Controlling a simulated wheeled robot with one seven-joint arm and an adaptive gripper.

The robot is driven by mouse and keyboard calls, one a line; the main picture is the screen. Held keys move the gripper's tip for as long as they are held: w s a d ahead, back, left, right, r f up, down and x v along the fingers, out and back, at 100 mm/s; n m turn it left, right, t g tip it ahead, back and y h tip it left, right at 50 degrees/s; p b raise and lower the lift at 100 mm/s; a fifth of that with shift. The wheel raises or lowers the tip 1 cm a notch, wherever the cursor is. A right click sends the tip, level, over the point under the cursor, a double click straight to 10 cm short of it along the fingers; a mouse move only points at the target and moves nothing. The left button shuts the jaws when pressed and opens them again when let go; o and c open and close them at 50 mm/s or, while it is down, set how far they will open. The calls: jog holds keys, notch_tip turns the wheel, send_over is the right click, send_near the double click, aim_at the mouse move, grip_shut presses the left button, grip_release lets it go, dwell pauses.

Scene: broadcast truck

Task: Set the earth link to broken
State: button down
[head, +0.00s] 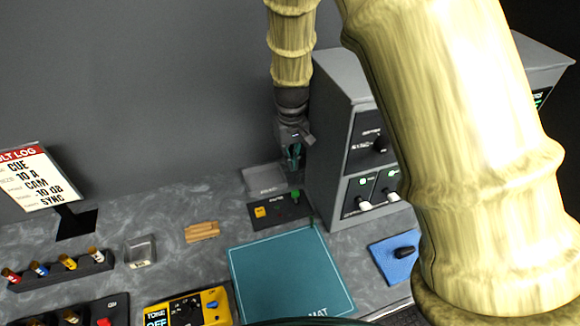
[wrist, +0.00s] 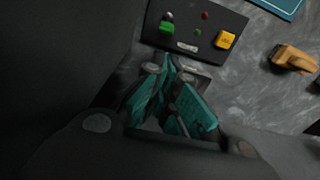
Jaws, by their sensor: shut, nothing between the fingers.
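No label reading "earth link" can be made out, so I cannot tell for certain which part it is. A dark panel (head: 265,222) with a green lever-like part (head: 295,195) and a yellow button (head: 260,212) lies on the desk by the grey cabinet. The panel also shows at the top of the wrist view (wrist: 185,38), with the green part (wrist: 167,28) on its left and the yellow button (wrist: 226,40) on its right. My gripper (head: 294,160) is shut and empty, above the desk behind the panel. In the wrist view its teal fingers (wrist: 172,75) are below the panel.
The tall grey cabinet (head: 324,140) with knobs and white switches stands right of my gripper. A teal mat (head: 290,278), wooden block (head: 202,231), yellow tone box (head: 188,308) and blue pad (head: 388,264) are nearer.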

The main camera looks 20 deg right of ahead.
aim_at(296, 197)
jog(key=shift+f+p, duration=1.5)
jog(key=shift+f, duration=3.05)
jog(key=shift+s, duration=0.1)
